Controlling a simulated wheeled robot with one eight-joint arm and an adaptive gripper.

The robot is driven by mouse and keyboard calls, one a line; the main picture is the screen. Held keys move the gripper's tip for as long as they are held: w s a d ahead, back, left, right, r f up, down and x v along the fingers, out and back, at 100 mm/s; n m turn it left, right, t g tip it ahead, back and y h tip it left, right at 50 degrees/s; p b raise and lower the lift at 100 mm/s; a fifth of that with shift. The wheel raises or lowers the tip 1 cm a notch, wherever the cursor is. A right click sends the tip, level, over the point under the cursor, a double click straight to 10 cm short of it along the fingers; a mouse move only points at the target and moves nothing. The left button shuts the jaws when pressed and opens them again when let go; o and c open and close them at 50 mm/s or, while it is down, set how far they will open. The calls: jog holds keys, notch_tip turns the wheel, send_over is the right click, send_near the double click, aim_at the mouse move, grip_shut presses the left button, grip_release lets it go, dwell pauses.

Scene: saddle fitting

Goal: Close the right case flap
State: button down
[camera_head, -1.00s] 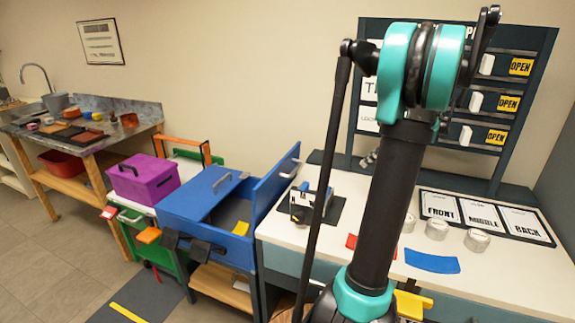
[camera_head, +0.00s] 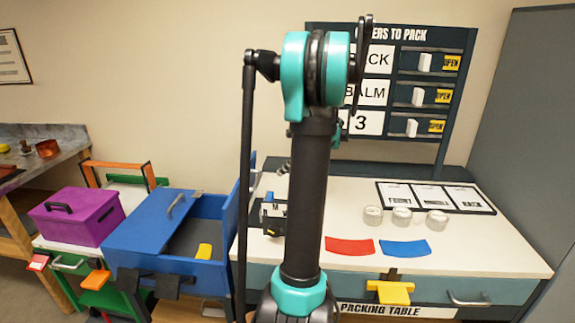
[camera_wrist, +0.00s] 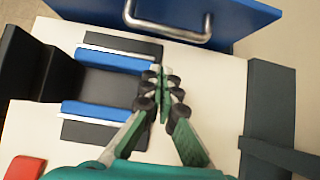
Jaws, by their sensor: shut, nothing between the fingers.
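The blue case (camera_head: 150,250) stands left of the packing table in the head view. Its left flap (camera_head: 150,222) lies over the left part and has a metal handle. Its right flap (camera_head: 229,225) stands up, open, partly hidden behind my arm. In the wrist view a blue panel that looks like this flap (camera_wrist: 245,14) crosses the top, with a metal handle (camera_wrist: 170,25). My gripper (camera_wrist: 158,72) is shut and empty, over the white table top, with its tips a little below the handle and apart from it.
Red (camera_head: 349,246) and blue (camera_head: 405,248) pads and several round containers (camera_head: 402,216) lie on the table. A purple box (camera_head: 75,218) stands left of the case.

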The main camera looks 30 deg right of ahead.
jog(key=w+a+f, duration=0.3)
jog(key=a, duration=0.2)
jog(key=shift+w+f, duration=0.15)
jog(key=shift+w, duration=0.15)
jog(key=shift+a, duration=0.15)
